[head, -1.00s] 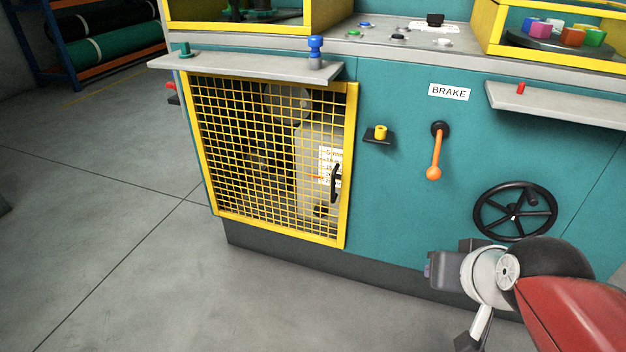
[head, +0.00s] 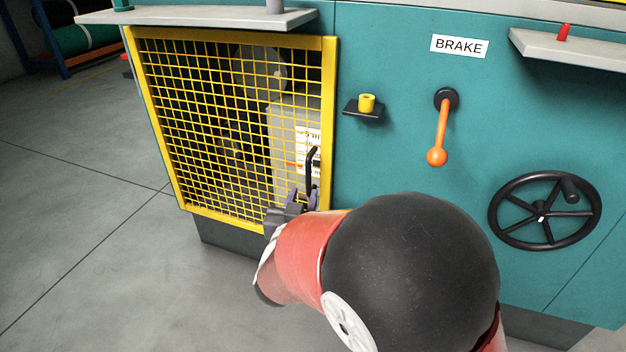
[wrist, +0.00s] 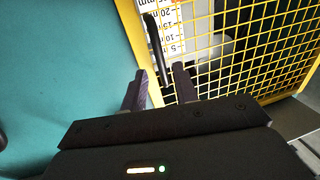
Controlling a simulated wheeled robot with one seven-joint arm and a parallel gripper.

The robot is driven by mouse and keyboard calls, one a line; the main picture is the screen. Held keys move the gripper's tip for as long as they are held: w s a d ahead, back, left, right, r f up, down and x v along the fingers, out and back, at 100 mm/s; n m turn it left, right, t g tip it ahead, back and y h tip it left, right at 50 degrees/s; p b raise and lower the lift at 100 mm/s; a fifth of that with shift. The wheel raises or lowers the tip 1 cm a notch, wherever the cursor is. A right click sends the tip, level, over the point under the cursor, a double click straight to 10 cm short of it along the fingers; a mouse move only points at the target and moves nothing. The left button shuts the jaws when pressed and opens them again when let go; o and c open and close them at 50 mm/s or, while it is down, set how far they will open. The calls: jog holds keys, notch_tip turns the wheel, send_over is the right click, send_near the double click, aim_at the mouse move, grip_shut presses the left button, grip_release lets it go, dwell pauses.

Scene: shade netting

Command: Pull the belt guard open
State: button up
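The belt guard (head: 330,120) is a yellow-framed mesh panel on the teal machine front, and it sits flush in its opening. Its black bar handle (head: 312,172) stands upright near the right edge of the frame. In the wrist view the guard's mesh (wrist: 262,50) fills the upper right, and the handle (wrist: 154,42) lies just ahead of the fingertips. My gripper (wrist: 160,82) is open, with a finger to each side of the handle's line. In the head view my gripper (head: 300,197) is at the handle's lower end, partly hidden by my arm.
Right of the guard are a small black shelf with a yellow piece (head: 366,103), an orange brake lever (head: 438,135) and a black handwheel (head: 545,210). A grey ledge (head: 200,17) overhangs the guard's top. The floor (head: 90,220) in front and left is clear.

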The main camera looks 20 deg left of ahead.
aim_at(308, 180)
jog(key=w, duration=0.7)
jog(key=shift+a+b, duration=0.3)
jog(key=shift+a, duration=0.1)
jog(key=shift+c, duration=0.4)
grip_shut()
